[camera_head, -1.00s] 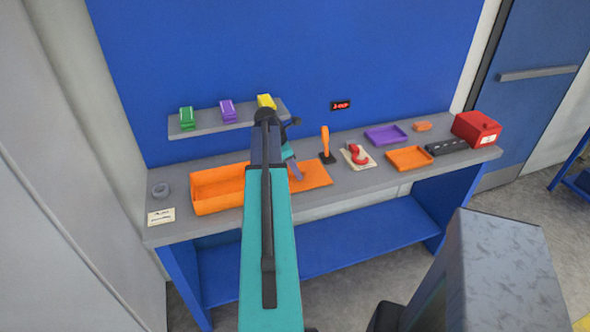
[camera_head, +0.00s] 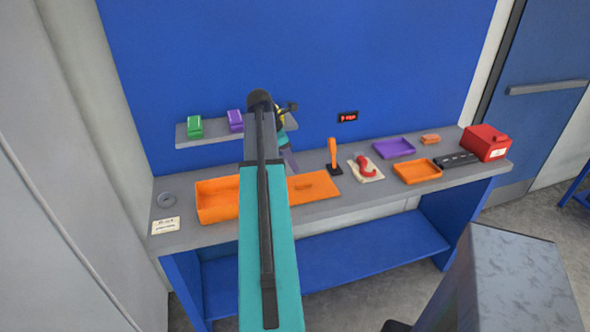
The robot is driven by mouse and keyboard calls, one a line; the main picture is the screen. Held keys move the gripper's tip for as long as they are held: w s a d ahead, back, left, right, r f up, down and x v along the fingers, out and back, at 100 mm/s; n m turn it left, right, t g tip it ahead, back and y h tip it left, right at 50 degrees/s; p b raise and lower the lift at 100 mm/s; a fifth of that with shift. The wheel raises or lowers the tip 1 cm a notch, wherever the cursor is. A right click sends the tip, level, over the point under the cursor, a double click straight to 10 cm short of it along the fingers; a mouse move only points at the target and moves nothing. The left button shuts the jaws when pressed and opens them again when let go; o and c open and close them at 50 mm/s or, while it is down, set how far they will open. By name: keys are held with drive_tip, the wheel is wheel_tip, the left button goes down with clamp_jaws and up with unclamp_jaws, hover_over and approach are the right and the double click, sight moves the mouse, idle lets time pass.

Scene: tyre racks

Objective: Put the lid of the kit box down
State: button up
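The orange kit box (camera_head: 217,212) stands open on the left part of the grey bench, its right part hidden behind my arm. Its flat orange lid (camera_head: 318,188), with a small raised grip, lies to the right of the box and appears to rest on the bench. Its left end is hidden by my arm, so I cannot tell whether it touches the box. My gripper (camera_head: 291,164) is above and behind the lid, apart from it. Nothing shows in it, but its fingers are too small and partly hidden to tell open from shut.
Right of the lid are an orange-handled lever (camera_head: 333,157), a red item on a pale pad (camera_head: 366,168), purple (camera_head: 394,148) and orange (camera_head: 418,172) trays and a red box (camera_head: 486,143). A wall shelf (camera_head: 212,137) is behind my arm.

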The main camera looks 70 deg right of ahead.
drive_tip(key=shift+v, duration=1.1)
drive_tip(key=shift+r, duration=0.1)
